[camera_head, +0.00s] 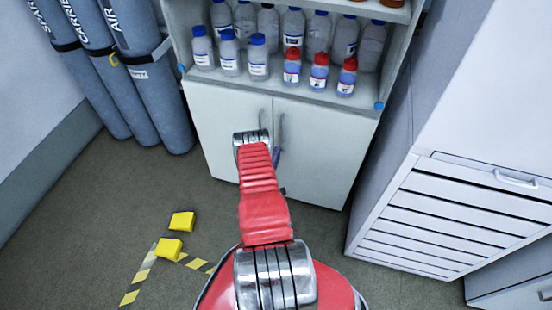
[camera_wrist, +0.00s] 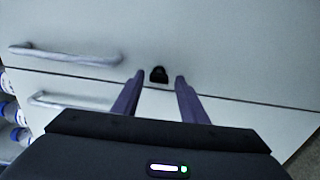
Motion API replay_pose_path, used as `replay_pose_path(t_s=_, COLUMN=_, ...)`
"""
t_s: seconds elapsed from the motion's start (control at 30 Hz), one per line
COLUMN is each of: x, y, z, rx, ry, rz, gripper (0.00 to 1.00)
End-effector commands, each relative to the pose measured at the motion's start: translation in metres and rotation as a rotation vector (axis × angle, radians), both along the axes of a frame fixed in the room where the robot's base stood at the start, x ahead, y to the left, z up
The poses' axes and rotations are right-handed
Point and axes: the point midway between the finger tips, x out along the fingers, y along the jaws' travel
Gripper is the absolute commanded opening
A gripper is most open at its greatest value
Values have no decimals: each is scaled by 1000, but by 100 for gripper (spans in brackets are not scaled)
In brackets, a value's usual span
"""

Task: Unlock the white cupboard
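The white cupboard (camera_head: 330,140) stands below the shelf of bottles, its two doors shut side by side. The doors also fill the wrist view (camera_wrist: 230,45), where they appear turned sideways. Two metal handles, one (camera_wrist: 65,55) on each door, flank the seam. A small black lock or key (camera_wrist: 158,74) sits at the seam; I cannot tell which. My gripper (camera_wrist: 160,77) is open, its two purple fingertips on either side of the black piece in that picture. Nothing shows held between them. I cannot tell whether they touch it. In the head view my arm hides most of the gripper.
Bottles with blue and red caps (camera_head: 290,65) crowd the shelf above the doors. Grey gas cylinders (camera_head: 150,85) stand at the left. A white drawer cabinet (camera_head: 450,215) stands at the right. Yellow blocks (camera_head: 182,222) and striped tape (camera_head: 138,276) are on the floor.

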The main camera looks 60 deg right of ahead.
Motion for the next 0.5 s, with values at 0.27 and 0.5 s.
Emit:
replay_pose_path(t_s=0.27, x=-1, y=0, z=1, rx=-2, ry=-1, rz=-2, gripper=42)
replay_pose_path(t_s=0.5, x=-2, y=14, z=0, rx=-1, ry=-1, rz=-1, gripper=42)
